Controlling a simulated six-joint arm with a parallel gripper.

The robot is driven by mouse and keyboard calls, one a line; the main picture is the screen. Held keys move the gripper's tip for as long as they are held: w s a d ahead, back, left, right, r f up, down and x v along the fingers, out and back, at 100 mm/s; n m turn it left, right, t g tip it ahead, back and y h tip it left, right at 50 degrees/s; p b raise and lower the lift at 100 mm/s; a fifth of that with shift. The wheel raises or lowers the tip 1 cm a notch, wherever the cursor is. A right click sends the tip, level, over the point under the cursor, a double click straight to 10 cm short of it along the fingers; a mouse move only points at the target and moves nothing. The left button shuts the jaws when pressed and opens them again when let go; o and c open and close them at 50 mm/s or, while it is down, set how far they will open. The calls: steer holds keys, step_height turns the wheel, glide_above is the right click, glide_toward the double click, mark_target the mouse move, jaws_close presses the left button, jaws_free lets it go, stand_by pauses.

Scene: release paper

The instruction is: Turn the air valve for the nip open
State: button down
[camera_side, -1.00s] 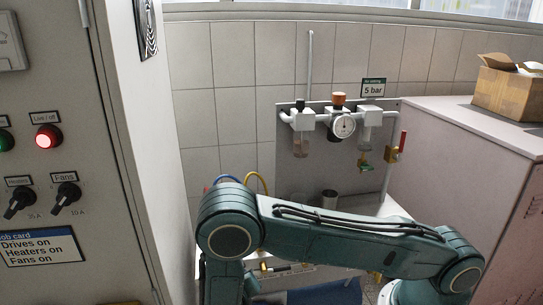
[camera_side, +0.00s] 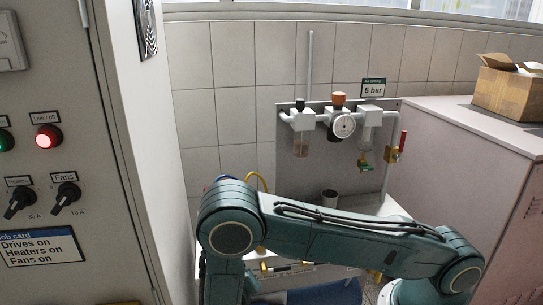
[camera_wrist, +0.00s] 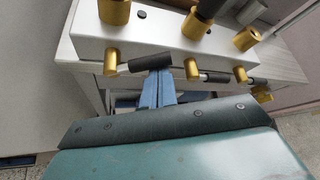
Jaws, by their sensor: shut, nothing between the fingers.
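In the wrist view, a pale manifold box (camera_wrist: 175,38) carries a row of brass valves along its front. The left brass valve (camera_wrist: 111,62) has a dark lever (camera_wrist: 150,62) pointing right. Another brass valve (camera_wrist: 191,68) has a dark lever (camera_wrist: 216,77), also pointing right. I cannot read any label to tell which valve serves the nip. My gripper (camera_wrist: 155,88) is shut and empty, its blue fingers just below the left lever; I cannot tell whether they touch it. In the side view, brass and dark valve parts (camera_side: 266,267) show beyond my arm, and my gripper is hidden.
A wall panel holds a pressure gauge (camera_side: 343,126) beneath a 5 bar sign (camera_side: 373,88). A cup (camera_side: 330,198) stands on the bench. A control cabinet (camera_side: 100,130) is at left; a pale cabinet (camera_side: 455,150) with a cardboard box (camera_side: 508,88) is at right.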

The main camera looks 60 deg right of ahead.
steer(key=shift+w+a+r, duration=0.2)
steer(key=shift+r, duration=0.15)
steer(key=shift+w+a+r, duration=1.2)
steer(key=shift+w+a, duration=0.05)
steer(key=shift+w+a+r, duration=0.1)
steer(key=shift+w+a, duration=0.1)
steer(key=shift+s, duration=0.15)
stand_by(0.3)
steer(key=s+d, duration=0.2)
steer(key=s, duration=0.2)
steer(key=s+a, duration=0.2)
steer(key=a, duration=0.7)
steer(key=shift+f, duration=0.2)
steer(key=shift+d+r, duration=0.15)
